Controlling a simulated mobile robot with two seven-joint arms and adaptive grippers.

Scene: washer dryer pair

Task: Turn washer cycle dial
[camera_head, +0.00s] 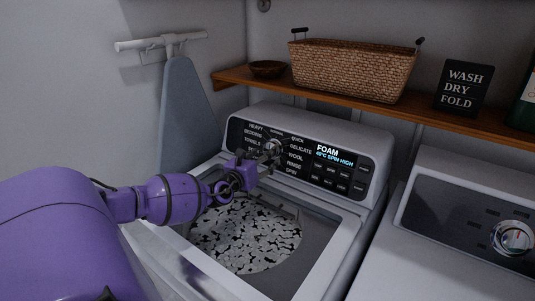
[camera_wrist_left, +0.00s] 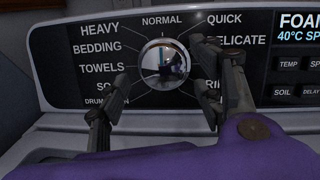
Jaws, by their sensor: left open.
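The washer (camera_head: 345,238) stands in the middle of the head view, with a black control panel along its back. Its round silver cycle dial (camera_head: 271,149) is partly hidden by my left gripper (camera_head: 268,157). In the left wrist view the dial (camera_wrist_left: 165,63) is a shiny knob ringed by labels such as HEAVY, NORMAL and QUICK. My left gripper's dark fingers (camera_wrist_left: 158,82) are open, one low on the left of the dial and one on its right. I cannot tell whether they touch it. The panel display (camera_head: 333,154) reads FOAM, 40°C SPIN HIGH. My right gripper is not in view.
A dryer (camera_head: 440,255) with its own silver knob (camera_head: 512,238) stands at the right. A wooden shelf (camera_head: 330,96) above the washer carries a wicker basket (camera_head: 350,70), a bowl (camera_head: 268,69) and a WASH DRY FOLD sign (camera_head: 464,88). An ironing board (camera_head: 186,105) hangs at the left wall.

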